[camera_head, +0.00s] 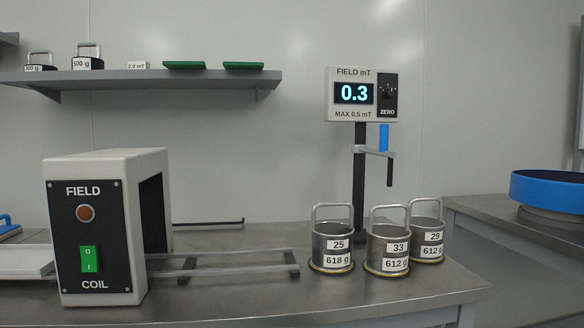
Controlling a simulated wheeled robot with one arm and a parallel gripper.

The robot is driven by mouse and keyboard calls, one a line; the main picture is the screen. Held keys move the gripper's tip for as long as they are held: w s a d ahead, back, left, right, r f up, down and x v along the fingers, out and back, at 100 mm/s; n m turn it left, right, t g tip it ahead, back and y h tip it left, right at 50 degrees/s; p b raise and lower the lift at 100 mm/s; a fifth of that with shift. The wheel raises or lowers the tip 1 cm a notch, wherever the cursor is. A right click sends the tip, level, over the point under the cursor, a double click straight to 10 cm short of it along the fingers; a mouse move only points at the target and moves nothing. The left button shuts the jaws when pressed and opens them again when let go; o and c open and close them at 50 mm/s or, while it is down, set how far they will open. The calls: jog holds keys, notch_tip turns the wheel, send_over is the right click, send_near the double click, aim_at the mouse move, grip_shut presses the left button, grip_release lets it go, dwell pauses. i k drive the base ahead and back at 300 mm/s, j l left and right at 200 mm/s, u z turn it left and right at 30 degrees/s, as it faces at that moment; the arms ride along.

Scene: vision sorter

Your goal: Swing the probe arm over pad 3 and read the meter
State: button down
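The field meter (362,94) stands on a dark post (359,190) and its display reads 0.3. Its labels read "FIELD mT", "MAX 0.5 mT" and "ZERO". The probe arm (374,151) juts right from the post, with a blue handle (384,138) up and a dark probe (390,173) hanging down. In the picture the probe is above can 33 (388,247); I cannot tell over which pad it hangs. Can 25 (332,244) is left, can 29 (426,238) right. Brass-coloured rims show under the cans; no pad numbers are readable. My gripper is out of view.
A field coil housing (107,225) with a green switch (90,259) stands left, with a grey rail (230,266) running from it toward the cans. A wall shelf (140,80) holds weights and green pieces. A blue-rimmed round tray (548,190) is on the right bench.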

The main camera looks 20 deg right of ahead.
aim_at(383, 151)
jog(key=i+l+u, duration=0.1)
jog(key=l, duration=0.45)
jog(key=i+l+u, duration=0.1)
jog(key=l, duration=0.5)
jog(key=i+l, duration=0.1)
jog(key=l, duration=0.45)
jog(key=i+u, duration=0.05)
